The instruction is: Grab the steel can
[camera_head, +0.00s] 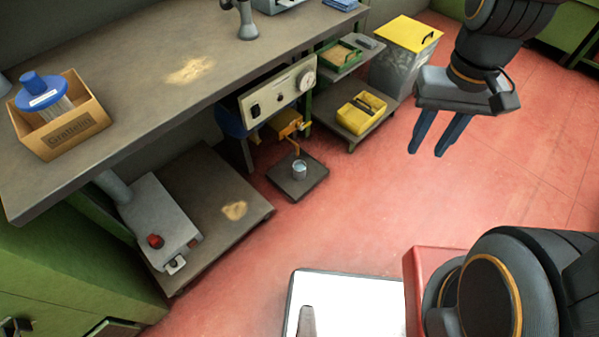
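A small steel can (299,169) stands upright on a low dark platform (311,188) near the floor. It is beneath a yellow-orange fitting of a bench-side machine. My gripper (426,152) hangs in the upper right, well to the right of the can and apart from it. Its two blue fingers point down with a clear gap between them. It is open and nothing shows between the fingers.
The machine's control panel (279,91) and orange fitting (288,124) overhang the can from behind. The workbench (150,75) fills the left. A yellow bin (361,113) sits on a low shelf right of the machine. Red floor (390,200) is clear between gripper and can.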

